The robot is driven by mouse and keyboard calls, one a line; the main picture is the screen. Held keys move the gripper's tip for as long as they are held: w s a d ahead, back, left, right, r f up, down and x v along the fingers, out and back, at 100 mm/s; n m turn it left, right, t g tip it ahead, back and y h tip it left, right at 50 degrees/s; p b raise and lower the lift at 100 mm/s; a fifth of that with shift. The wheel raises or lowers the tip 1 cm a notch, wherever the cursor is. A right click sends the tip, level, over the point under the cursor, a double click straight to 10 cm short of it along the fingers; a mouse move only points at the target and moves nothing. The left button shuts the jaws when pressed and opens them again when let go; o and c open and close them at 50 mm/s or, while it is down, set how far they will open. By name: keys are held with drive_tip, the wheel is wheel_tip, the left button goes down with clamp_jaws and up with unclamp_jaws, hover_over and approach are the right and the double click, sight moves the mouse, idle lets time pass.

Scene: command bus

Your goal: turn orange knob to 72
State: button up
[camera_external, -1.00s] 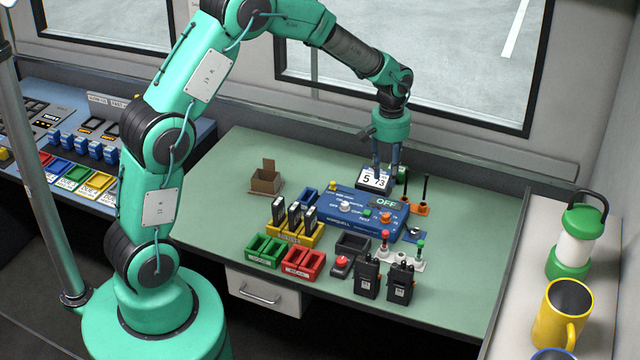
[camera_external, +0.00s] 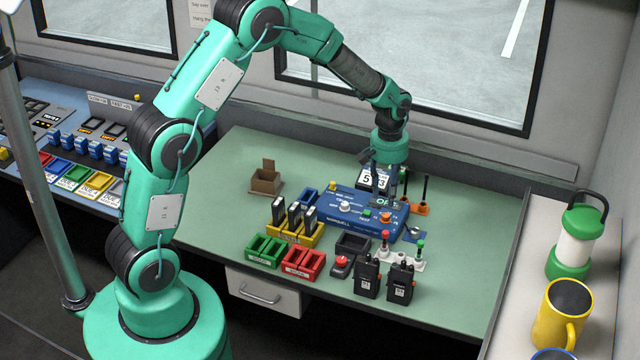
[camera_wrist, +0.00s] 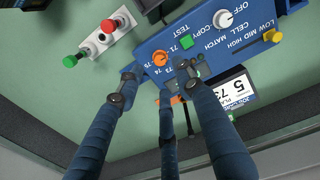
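The orange knob (camera_external: 385,217) sits on the blue panel box (camera_external: 348,206), towards its right end. It also shows in the wrist view (camera_wrist: 160,58), with small numbers from the low to mid seventies printed around it. I cannot read which number it points at. My gripper (camera_external: 384,202) hangs over the box just behind the knob and hides part of the display.
A white knob (camera_external: 346,206) and a green button (camera_external: 367,213) share the box. A number card (camera_external: 370,178) stands behind it. An orange holder with black rods (camera_external: 420,208) and red and green levers (camera_external: 420,246) stand close right. The right tabletop (camera_external: 470,220) is clear.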

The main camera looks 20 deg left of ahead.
sight(386, 215)
drive_tip(key=shift+d+f+b, duration=0.1)
drive_tip(key=shift+f+b, duration=0.55)
drive_tip(key=shift+f, duration=2.9)
clamp_jaws()
